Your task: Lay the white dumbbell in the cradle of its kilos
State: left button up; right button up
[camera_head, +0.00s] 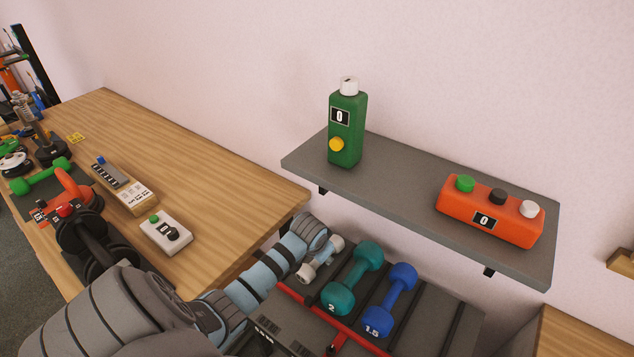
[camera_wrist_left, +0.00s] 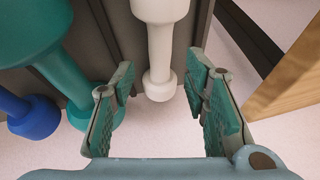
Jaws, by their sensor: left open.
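The white dumbbell (camera_head: 321,259) is at the left end of the rack (camera_head: 425,318), beside the teal dumbbell (camera_head: 353,279) marked 2. The blue dumbbell (camera_head: 389,300) marked 1.5 lies right of that. No kilo mark shows on the white one. In the left wrist view the white dumbbell (camera_wrist_left: 159,45) reaches down between the fingers of my open left gripper (camera_wrist_left: 160,78), with gaps on both sides. In the head view my left arm hides this gripper and covers the rack's left side. I cannot tell whether the white dumbbell sits in a cradle. My right gripper is out of view.
A grey shelf (camera_head: 390,190) above the rack holds a green box (camera_head: 346,130) and an orange box (camera_head: 490,218), both reading 0. A wooden table (camera_head: 190,160) at left holds a green dumbbell (camera_head: 40,177), a white button box (camera_head: 166,234) and other gear.

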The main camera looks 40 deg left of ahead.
pick_arm(q)
jog(key=p+v, duration=0.1)
jog(key=v, duration=0.5)
jog(key=shift+r, duration=0.15)
jog(key=shift+s, duration=0.1)
jog(key=shift+s, duration=0.1)
